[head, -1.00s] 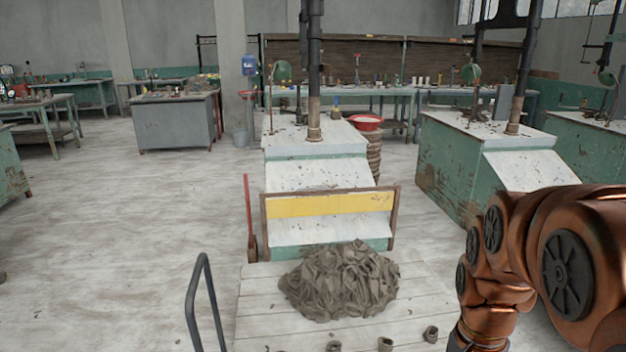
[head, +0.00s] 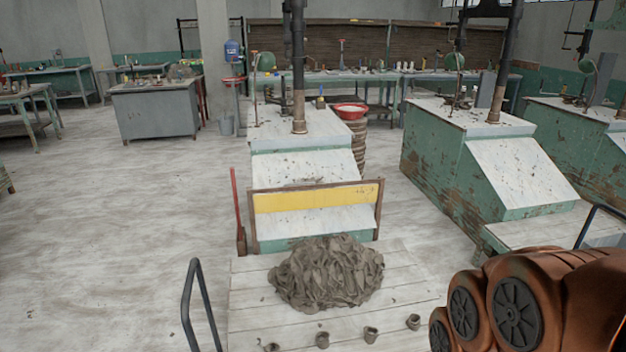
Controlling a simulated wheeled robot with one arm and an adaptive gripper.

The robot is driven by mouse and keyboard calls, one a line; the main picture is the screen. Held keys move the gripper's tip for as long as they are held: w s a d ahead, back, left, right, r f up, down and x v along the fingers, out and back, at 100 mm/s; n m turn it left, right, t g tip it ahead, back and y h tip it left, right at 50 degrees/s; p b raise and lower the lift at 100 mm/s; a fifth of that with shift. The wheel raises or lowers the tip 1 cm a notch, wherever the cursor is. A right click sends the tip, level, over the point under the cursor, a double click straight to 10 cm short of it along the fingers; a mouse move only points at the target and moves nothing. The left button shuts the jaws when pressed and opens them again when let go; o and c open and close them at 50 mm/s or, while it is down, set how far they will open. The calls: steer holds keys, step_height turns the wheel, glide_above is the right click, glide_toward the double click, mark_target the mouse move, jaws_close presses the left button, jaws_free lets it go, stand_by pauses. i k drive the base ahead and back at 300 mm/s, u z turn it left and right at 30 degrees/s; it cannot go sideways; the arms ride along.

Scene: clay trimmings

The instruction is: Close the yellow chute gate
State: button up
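The yellow chute gate (head: 315,198) is a flat yellow panel set across a brown frame (head: 253,222) at the foot of a pale sloping chute (head: 310,167). The panel sits in the upper part of the frame, with the chute's white surface and a green base strip showing below it. A heap of grey clay trimmings (head: 328,274) lies on a plank platform in front of the frame. My copper-coloured arm shows at the lower right, well apart from the gate. My gripper is outside the picture.
A red-handled tool (head: 238,212) stands just left of the frame. The plank platform (head: 250,310) holds several small clay pots along its front edge. A dark rail (head: 190,300) rises at its left. Another green machine (head: 435,150) stands to the right. The floor at left is clear.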

mark_target(314, 198)
steer(key=z, duration=2.05)
steer(key=k, duration=2.05)
steer(key=u, duration=2.7)
steer(key=i, duration=3.1)
